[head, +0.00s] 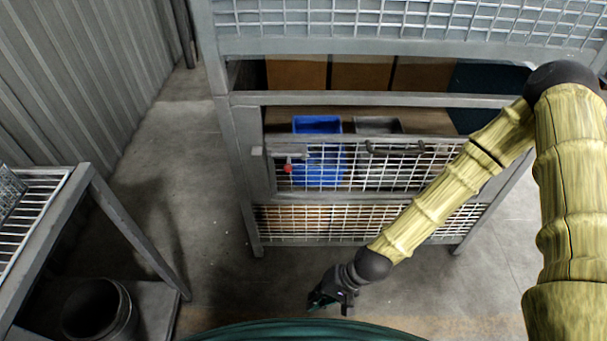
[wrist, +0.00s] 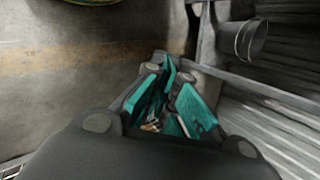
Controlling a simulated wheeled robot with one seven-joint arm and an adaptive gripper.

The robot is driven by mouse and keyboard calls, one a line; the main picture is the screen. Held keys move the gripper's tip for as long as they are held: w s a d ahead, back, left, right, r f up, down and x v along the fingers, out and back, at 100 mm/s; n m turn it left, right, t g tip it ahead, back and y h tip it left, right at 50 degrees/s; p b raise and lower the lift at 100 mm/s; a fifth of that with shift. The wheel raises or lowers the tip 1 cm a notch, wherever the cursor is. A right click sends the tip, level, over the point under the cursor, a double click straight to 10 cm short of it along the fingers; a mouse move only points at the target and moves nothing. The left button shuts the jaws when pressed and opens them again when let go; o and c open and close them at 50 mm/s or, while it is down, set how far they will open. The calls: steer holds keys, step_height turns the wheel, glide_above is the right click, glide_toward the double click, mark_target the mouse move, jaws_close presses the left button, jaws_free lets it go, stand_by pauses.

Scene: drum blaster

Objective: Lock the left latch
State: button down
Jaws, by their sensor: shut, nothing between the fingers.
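The left latch (head: 288,166) is a small metal fitting with a red knob, at the upper left corner of the mesh door (head: 420,172) on the grey metal cabinet. Its exact position, locked or not, is too small to tell. My gripper (head: 320,300) is low in front of the cabinet, well below and apart from the latch. Its teal fingers show in the wrist view (wrist: 172,100), shut and empty. The latch is not in the wrist view.
A dark handle (head: 395,150) sits on the door's top bar. A blue bin (head: 318,125) stands inside the cabinet. At left are a metal rack (head: 128,220) and a dark bucket (head: 98,310). The floor (head: 205,200) between rack and cabinet is clear.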

steer(key=w+a+r+t+y+b, duration=0.1)
steer(key=w+r+y+b, duration=0.25)
steer(key=w, duration=0.45)
steer(key=w+a+r+t+y+b, duration=0.15)
steer(key=w+r+b, duration=0.3)
steer(key=w, duration=0.45)
steer(key=w+d+r+t+y+b, duration=0.1)
steer(key=w+d+r+y+b, duration=0.2)
steer(key=w+d+r+b, duration=0.3)
steer(key=w+d+r, duration=0.5)
steer(key=d+r, duration=0.2)
steer(key=r, duration=0.1)
steer(key=shift+w+r+n+y, duration=0.15)
steer(key=shift+w+n+y, duration=0.05)
steer(key=shift+n+y, duration=0.1)
steer(key=shift+a+t, duration=0.1)
steer(key=shift+t, duration=0.15)
steer(key=b+x, duration=0.2)
steer(key=x, duration=1.2)
